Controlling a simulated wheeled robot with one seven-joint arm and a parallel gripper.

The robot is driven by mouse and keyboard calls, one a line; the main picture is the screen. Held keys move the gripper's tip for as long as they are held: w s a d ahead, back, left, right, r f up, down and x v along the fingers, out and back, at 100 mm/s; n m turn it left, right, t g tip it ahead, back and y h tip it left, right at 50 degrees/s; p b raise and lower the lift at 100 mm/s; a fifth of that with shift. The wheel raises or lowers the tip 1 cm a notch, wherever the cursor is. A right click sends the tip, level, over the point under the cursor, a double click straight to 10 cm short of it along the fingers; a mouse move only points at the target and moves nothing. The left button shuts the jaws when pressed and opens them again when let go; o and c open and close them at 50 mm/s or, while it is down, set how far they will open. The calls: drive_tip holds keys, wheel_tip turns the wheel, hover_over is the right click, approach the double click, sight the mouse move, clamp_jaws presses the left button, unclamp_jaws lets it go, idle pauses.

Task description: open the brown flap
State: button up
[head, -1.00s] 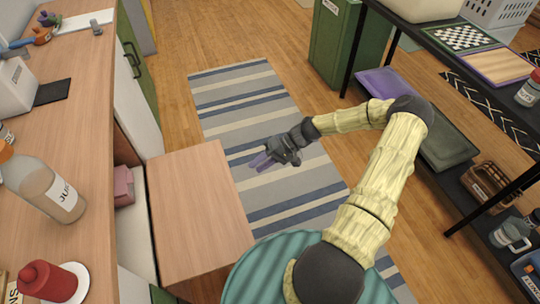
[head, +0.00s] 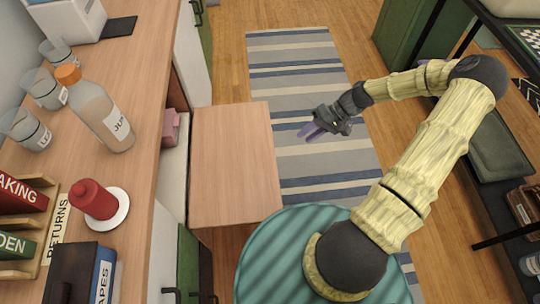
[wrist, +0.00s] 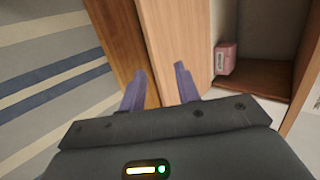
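The brown flap (head: 235,165) is a flat wood-coloured panel that stands out from the cabinet front under the counter, with an opening showing beside it. In the wrist view the flap (wrist: 178,35) shows a light face and a darker strip, left of the open compartment (wrist: 265,65). My gripper (head: 307,134) has purple fingers and is just right of the flap's outer edge, with a gap in the head view. In the wrist view my fingers (wrist: 160,68) are apart with nothing held, pointing toward the flap. I cannot tell whether they touch it.
A pink box (head: 171,126) sits in the compartment. A striped rug (head: 310,75) lies on open floor. A dark shelf (head: 490,150) stands at right.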

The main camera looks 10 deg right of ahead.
drive_tip(key=s+a+r+t+h, duration=0.2)
drive_tip(key=s+r+h, duration=0.2)
drive_tip(key=r, duration=0.5)
drive_tip(key=s+a+r+t+h, duration=0.2)
drive_tip(key=s+r+h, duration=0.3)
drive_tip(key=s+r, duration=0.2)
wheel_tip(320, 180, up, 3)
drive_tip(key=shift+s+a+f, duration=0.15)
drive_tip(key=shift+s+a, duration=0.2)
drive_tip(key=shift+s, duration=0.05)
drive_tip(key=shift+w, duration=0.15)
